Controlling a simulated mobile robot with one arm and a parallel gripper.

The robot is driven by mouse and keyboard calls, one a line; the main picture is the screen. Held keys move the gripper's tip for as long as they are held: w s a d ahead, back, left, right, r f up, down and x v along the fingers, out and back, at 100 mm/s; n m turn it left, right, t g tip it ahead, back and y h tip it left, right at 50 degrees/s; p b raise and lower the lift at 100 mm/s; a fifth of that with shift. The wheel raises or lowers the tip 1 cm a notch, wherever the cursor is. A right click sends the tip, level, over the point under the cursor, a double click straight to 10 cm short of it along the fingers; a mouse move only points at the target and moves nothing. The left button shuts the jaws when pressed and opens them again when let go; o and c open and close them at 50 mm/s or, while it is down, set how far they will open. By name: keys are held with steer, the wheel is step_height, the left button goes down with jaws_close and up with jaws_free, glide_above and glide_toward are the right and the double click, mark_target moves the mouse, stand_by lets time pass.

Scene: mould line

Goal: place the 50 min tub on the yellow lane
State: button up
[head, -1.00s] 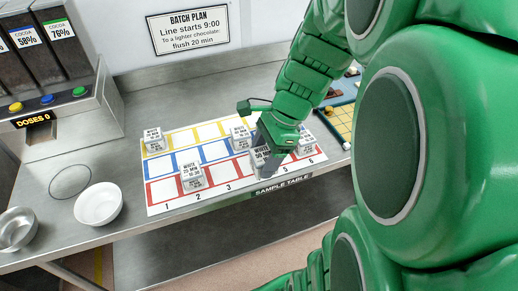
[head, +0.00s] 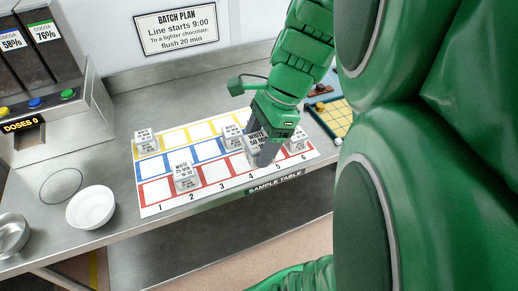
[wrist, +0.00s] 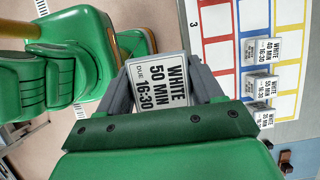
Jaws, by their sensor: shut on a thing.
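My gripper (head: 262,158) is shut on the 50 min tub (wrist: 160,82), whose white label reads WHITE, 50 MIN, DUE 16:30. The tub also shows in the head view (head: 257,142), held over the right half of the sample mat (head: 222,186); the fingers partly hide it. Whether its base touches the mat cannot be told. The yellow lane (head: 201,130) is the mat's back row, with blue and red rows in front. A white-labelled tub (head: 145,141) stands at the yellow lane's left end.
Other labelled tubs stand on the mat: one in the red lane at column 2 (head: 186,180), one left of my gripper (head: 232,138), one right of it (head: 298,141). A white bowl (head: 91,208) sits left of the mat. A yellow-gridded board (head: 336,118) lies at the right.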

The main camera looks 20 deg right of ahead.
steer(key=shift+r, duration=1)
steer(key=shift+w, duration=0.1)
